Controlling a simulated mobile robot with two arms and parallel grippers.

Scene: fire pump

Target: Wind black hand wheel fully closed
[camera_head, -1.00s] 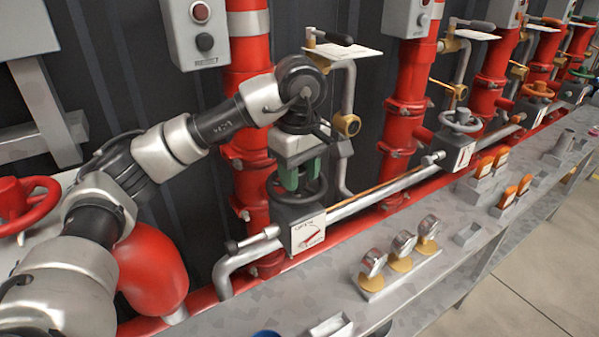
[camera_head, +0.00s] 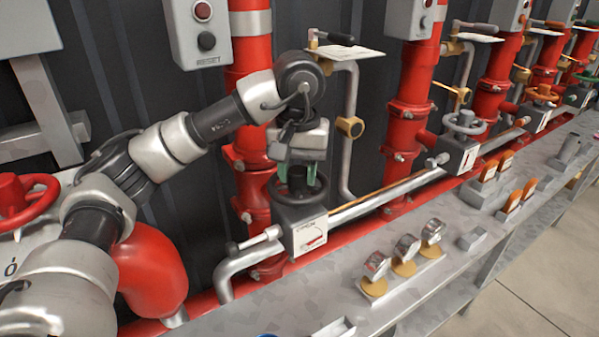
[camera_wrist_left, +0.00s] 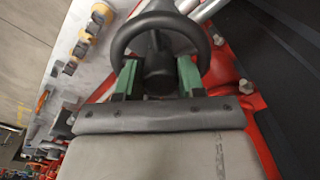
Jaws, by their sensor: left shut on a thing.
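The black hand wheel (camera_head: 300,191) sits on top of a grey valve box with a white dial label (camera_head: 310,236) on its front. In the left wrist view the wheel's rim (camera_wrist_left: 118,42) lies just beyond my fingers, and its dark hub stands between them. My left gripper (camera_head: 298,180) points down onto the wheel from above. Its green fingers (camera_wrist_left: 158,76) are shut on the hub, one on each side. The hub is partly hidden by the fingers in the head view. My right gripper is in neither view.
A red wheel (camera_head: 28,200) stands at the left. A grey hand wheel (camera_head: 464,123) sits on a similar valve to the right. A control box (camera_head: 208,30) hangs above, near a lever (camera_head: 335,38). Several gauges (camera_head: 405,250) stand on the grey bench in front.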

